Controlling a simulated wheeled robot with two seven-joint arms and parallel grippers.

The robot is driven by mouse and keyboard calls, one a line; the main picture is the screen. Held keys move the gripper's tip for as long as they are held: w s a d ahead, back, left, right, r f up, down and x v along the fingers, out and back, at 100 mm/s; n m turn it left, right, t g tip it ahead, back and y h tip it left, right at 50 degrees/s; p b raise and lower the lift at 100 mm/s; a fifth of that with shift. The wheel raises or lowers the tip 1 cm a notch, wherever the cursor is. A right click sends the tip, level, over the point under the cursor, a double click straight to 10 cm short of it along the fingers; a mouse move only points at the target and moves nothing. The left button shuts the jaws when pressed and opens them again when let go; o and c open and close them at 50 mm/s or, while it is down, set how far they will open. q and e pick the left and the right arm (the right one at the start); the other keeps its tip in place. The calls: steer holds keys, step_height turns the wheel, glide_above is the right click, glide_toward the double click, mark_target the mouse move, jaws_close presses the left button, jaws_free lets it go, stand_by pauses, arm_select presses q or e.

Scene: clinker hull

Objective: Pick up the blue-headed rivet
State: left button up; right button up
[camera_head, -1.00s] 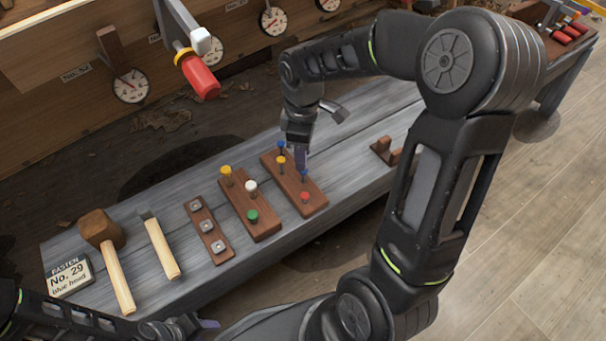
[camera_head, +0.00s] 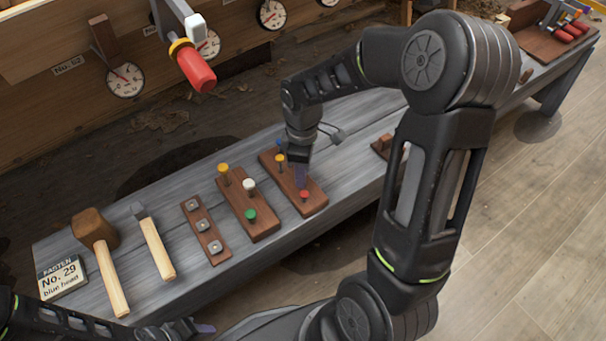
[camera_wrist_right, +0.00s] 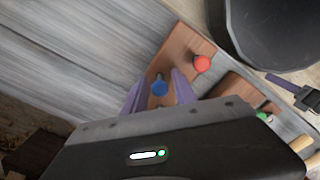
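The blue-headed rivet (camera_wrist_right: 159,88) stands in a brown wooden block (camera_head: 313,204) on the grey bench. My right gripper (camera_head: 300,177) is low over this block. In the right wrist view its two purple fingers (camera_wrist_right: 157,86) are apart, one on each side of the blue head, with a gap showing. Another blue head (camera_head: 279,143) shows behind a yellow-headed rivet (camera_head: 280,158) on the same block. My left gripper (camera_head: 200,329) is at the bottom edge; its opening is unclear.
A red-headed rivet (camera_head: 305,194) stands close beside the fingers, also in the wrist view (camera_wrist_right: 202,64). A second block (camera_head: 252,220) holds yellow, white and green rivets. A strip of metal squares (camera_head: 203,232), a mallet (camera_head: 95,230), a hammer (camera_head: 150,240) and a card (camera_head: 60,278) lie left.

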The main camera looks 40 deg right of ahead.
steer(key=shift+c, duration=0.4)
jaws_close()
stand_by(0.4)
